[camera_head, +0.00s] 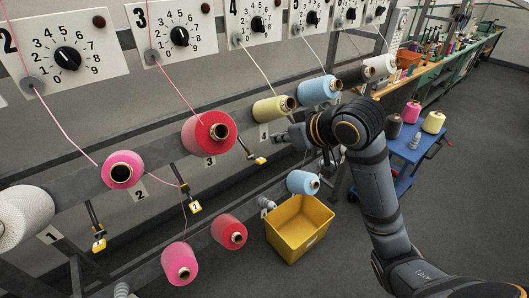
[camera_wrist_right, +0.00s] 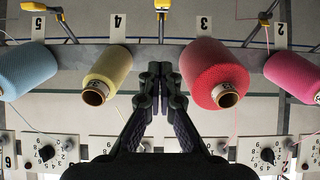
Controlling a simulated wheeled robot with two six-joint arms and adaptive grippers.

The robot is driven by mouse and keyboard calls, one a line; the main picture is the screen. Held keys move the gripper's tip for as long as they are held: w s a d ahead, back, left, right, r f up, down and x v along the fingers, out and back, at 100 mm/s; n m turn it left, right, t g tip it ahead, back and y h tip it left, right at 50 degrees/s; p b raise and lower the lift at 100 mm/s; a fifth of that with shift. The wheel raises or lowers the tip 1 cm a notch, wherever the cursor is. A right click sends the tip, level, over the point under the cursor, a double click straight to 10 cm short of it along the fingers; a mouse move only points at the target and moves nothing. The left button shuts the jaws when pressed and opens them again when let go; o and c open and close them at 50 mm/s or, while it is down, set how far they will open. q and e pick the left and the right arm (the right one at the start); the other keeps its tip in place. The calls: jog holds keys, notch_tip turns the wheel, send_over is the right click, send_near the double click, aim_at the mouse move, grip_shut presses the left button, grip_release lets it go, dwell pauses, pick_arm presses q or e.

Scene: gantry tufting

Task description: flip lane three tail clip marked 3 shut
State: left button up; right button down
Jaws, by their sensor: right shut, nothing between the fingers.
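The lane three tail clip (camera_head: 260,160) is a yellow tab on a black lever, sticking out from the rail to the right of the label 3 (camera_head: 209,162). In the right wrist view, which is upside down, its yellow tab (camera_wrist_right: 162,5) shows at the top edge between labels 4 and 3. My right gripper (camera_wrist_right: 160,76) is shut and empty, in front of the rail between the yellow cone (camera_wrist_right: 107,76) and the red cone (camera_wrist_right: 213,73). In the head view the right gripper's fingertips are partly hidden by its own body. My left gripper is out of view.
The clip marked 2 (camera_head: 194,207) and another yellow clip (camera_head: 99,244) hang further left. Thread cones, including a pink one (camera_head: 123,170), line the rail. A yellow bin (camera_head: 300,228) stands below the gripper. A blue cart (camera_head: 405,150) is at right; the floor beyond is clear.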

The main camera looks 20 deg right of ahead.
jog(key=shift+w, duration=0.1)
jog(key=p, duration=0.3)
send_over(263, 160)
jog(key=w, duration=0.2)
jog(key=f, duration=0.6)
jog(key=shift+s+a+f, duration=0.1)
jog(key=shift+s+a, duration=0.05)
jog(key=shift+a, duration=0.2)
jog(key=f, duration=0.1)
jog(key=s+f+p, duration=0.1)
jog(key=d+f, duration=0.1)
jog(key=shift+s+f, duration=0.15)
jog(key=shift+s, duration=0.2)
jog(key=shift+f, duration=0.1)
jog(key=shift+w+a, duration=0.1)
jog(key=shift+a, duration=0.05)
